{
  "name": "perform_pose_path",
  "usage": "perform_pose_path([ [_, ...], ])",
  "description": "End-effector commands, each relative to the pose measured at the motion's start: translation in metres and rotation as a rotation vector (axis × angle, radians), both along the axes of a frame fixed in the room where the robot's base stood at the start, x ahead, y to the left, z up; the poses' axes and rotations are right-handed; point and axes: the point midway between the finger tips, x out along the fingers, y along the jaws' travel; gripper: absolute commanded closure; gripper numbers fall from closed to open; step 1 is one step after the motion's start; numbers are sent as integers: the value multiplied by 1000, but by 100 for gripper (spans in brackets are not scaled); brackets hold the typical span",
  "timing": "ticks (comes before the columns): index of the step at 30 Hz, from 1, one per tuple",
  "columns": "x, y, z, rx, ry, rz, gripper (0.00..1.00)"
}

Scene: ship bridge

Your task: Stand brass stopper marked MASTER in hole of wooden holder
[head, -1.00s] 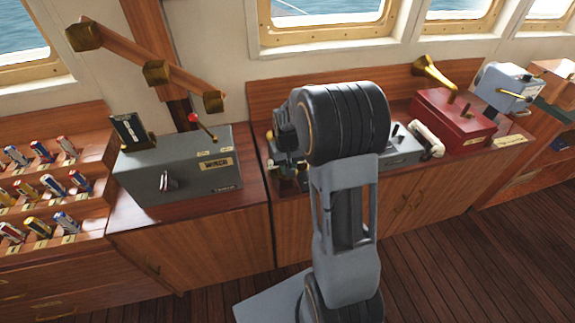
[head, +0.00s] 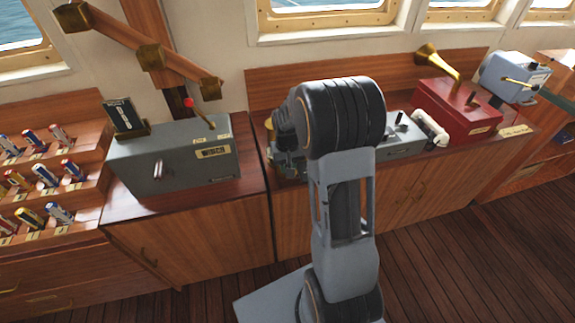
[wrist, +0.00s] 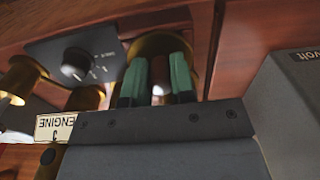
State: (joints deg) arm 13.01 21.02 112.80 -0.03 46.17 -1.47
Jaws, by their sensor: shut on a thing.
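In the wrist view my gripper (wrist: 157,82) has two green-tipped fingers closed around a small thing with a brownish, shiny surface. A round brass piece (wrist: 158,43) shows right behind the fingertips; I cannot tell whether it is part of the held thing. No MASTER marking is readable. More brass pieces stand to the left, one at the left edge (wrist: 22,78) and one lower down (wrist: 86,97). I cannot make out the wooden holder or its hole. In the head view my arm hides most of the gripper and its surroundings.
A black dial panel (wrist: 78,60) and an ENGINE label (wrist: 55,128) are near the gripper in the wrist view. A grey box (wrist: 290,100) is close on the right. The head view shows a winch box (head: 175,155), red box (head: 455,108) and cartridge rack (head: 45,175).

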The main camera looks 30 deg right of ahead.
Motion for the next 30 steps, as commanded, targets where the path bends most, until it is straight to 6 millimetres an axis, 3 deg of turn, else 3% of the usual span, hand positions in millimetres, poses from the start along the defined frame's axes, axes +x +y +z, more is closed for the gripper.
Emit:
perform_pose_path([
  [3,0,0,0,0,0,0,100],
  [4,0,0,0,0,0,0,75],
  [13,0,0,0,0,0,0,47],
  [23,1,0,7,0,-2,0,47],
  [30,1,0,48,-1,-6,0,47],
])
